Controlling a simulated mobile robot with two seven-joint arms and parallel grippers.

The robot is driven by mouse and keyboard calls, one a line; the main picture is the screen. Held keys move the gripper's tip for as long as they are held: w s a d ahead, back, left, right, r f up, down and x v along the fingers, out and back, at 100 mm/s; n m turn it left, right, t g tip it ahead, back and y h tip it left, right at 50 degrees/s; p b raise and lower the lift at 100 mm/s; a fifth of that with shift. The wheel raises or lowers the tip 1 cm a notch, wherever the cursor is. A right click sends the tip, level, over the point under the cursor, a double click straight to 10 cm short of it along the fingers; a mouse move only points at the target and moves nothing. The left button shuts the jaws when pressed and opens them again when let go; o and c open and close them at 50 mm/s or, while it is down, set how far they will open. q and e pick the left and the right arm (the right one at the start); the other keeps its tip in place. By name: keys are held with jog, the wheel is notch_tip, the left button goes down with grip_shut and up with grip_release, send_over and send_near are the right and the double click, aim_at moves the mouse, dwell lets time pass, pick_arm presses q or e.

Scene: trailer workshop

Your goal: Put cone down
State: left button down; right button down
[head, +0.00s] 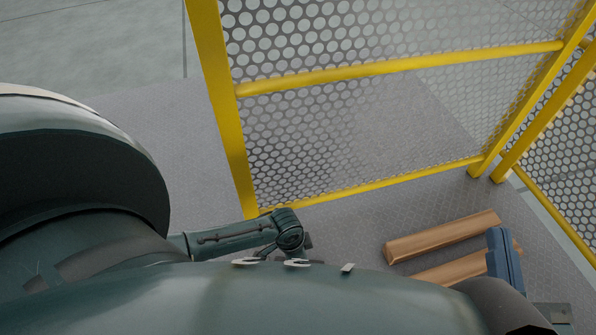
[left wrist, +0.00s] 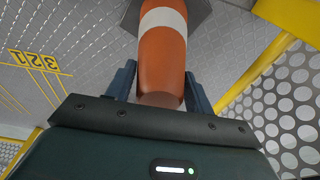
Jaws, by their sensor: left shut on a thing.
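The orange cone (left wrist: 162,50) with a white band shows in the left wrist view. Its narrow end lies between the two blue-grey fingers of my left gripper (left wrist: 158,72), which is shut on it. The cone's dark base is at the top of that view, away from the gripper. Neither the cone nor the left gripper can be made out in the head view. My right gripper (head: 506,263) shows at the lower right of the head view as a blue finger over the wooden blocks. Its opening is hidden.
Two wooden blocks (head: 440,236) lie on the grey patterned floor (head: 160,125). A yellow-framed perforated mesh panel (head: 350,130) stands behind them, with another mesh panel (head: 570,140) at the right. Yellow floor markings (left wrist: 35,62) show in the left wrist view. Floor left of the mesh is clear.

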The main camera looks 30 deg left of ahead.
pick_arm(q)
jog(key=shift+w, duration=0.1)
jog(key=c, duration=0.6)
grip_release()
jog(key=shift+o, duration=0.2)
pick_arm(e)
jog(key=shift+r, duration=0.25)
pick_arm(q)
jog(key=r+p, duration=0.2)
jog(key=r, duration=0.1)
jog(key=shift+s+a+r, duration=0.15)
jog(key=shift+s+r, duration=0.05)
jog(key=r+p, duration=0.1)
jog(key=r, duration=0.1)
jog(key=r+p, duration=0.2)
jog(key=r, duration=0.1)
jog(key=s+r+p, duration=0.1)
jog(key=r, duration=0.1)
jog(key=shift+a+r, duration=0.35)
jog(key=shift+r+p, duration=0.4)
jog(key=shift+r, duration=0.05)
pick_arm(e)
jog(key=shift+s+d+n+g+h, duration=0.2)
jog(key=shift+d+n+g+h, duration=0.1)
jog(key=shift+d+n+h, duration=0.35)
jog(key=shift+a, duration=0.1)
